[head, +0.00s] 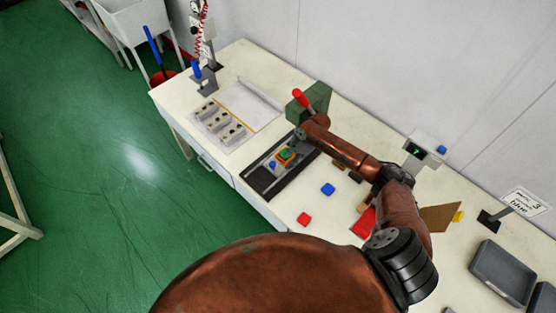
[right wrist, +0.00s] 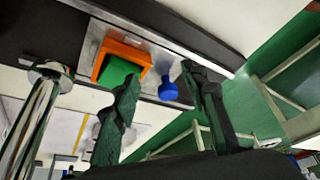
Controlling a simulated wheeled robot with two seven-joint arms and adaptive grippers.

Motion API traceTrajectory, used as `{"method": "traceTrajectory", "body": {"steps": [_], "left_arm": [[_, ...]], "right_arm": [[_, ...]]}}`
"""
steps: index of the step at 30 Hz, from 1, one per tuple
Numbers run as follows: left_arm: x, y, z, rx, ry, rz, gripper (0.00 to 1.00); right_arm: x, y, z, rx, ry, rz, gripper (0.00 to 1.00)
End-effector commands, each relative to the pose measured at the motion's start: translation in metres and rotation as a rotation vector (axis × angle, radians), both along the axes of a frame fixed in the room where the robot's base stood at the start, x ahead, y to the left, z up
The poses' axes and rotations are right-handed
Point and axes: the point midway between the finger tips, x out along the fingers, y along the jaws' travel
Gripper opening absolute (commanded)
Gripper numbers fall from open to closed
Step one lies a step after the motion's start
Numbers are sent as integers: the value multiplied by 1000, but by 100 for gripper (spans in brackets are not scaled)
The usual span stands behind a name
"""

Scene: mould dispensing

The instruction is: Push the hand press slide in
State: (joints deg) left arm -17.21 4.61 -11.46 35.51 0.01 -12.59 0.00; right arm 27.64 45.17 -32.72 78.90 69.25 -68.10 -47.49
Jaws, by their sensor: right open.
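The hand press has a green body (head: 318,97) with a red handle (head: 302,98) and stands at the wall side of the table. Its slide, a metal plate (right wrist: 150,45) on a dark rail base (head: 262,179), carries an orange mould (head: 286,155) holding a green block (right wrist: 117,72). A blue knob (head: 272,165) stands on the slide's front part. My right gripper (head: 299,134) is over the slide, partly hidden by its own arm. In the right wrist view its open fingers (right wrist: 161,76) lie either side of the blue knob (right wrist: 167,88); contact cannot be told. My left gripper is out of view.
A blue block (head: 327,189) and a red block (head: 304,218) lie on the table. A display unit (head: 418,150), a sign (head: 525,200) and a grey tray (head: 503,272) stand at right. Several grey moulds (head: 222,125) lie at left. A shiny metal cylinder (right wrist: 35,120) is near my fingers.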

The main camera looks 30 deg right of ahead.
Motion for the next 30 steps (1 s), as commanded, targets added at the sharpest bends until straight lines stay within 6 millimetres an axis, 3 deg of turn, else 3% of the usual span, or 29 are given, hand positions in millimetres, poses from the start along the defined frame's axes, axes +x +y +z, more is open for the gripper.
{"method": "traceTrajectory", "body": {"steps": [6,13,23,26,30], "left_arm": [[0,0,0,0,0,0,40],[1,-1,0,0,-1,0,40],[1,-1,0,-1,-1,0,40],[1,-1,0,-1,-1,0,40],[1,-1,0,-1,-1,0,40]], "right_arm": [[-18,-39,0,-2,1,-1,40],[-25,-55,0,0,0,0,40],[-26,-55,0,0,2,1,40],[-31,-47,0,-12,41,-7,40],[-53,-23,2,-94,205,-64,40]]}}
